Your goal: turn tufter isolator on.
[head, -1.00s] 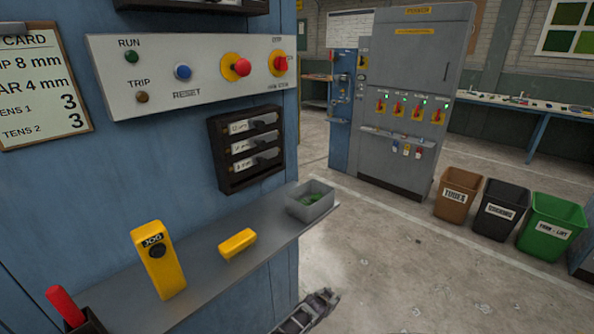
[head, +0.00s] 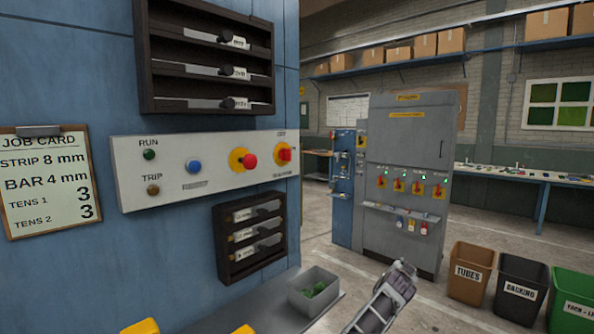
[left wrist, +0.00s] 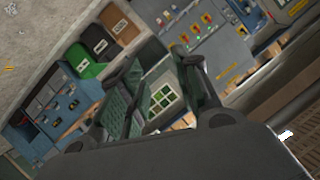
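The grey power cabinet (head: 408,145) stands on the floor at right of centre in the head view. It carries a row of red rotary isolators on yellow plates (head: 418,187), with small lamps above; their labels are too small to read. The cabinet also shows, turned over, in the left wrist view (left wrist: 225,50). Another red switch on a yellow plate (head: 284,155) is at the right end of the near panel. My left gripper (head: 404,270) is in front of the cabinet's lower part, touching nothing visible. Its fingers (left wrist: 155,85) are apart and empty in the wrist view. My right gripper is not in view.
The near blue machine bears a control panel (head: 130,190), dark racks (head: 222,250) and a shelf with a grey bin (head: 315,300). Brown (head: 470,272), black (head: 522,285) and green (head: 572,300) bins stand right of the cabinet. Floor before it is clear.

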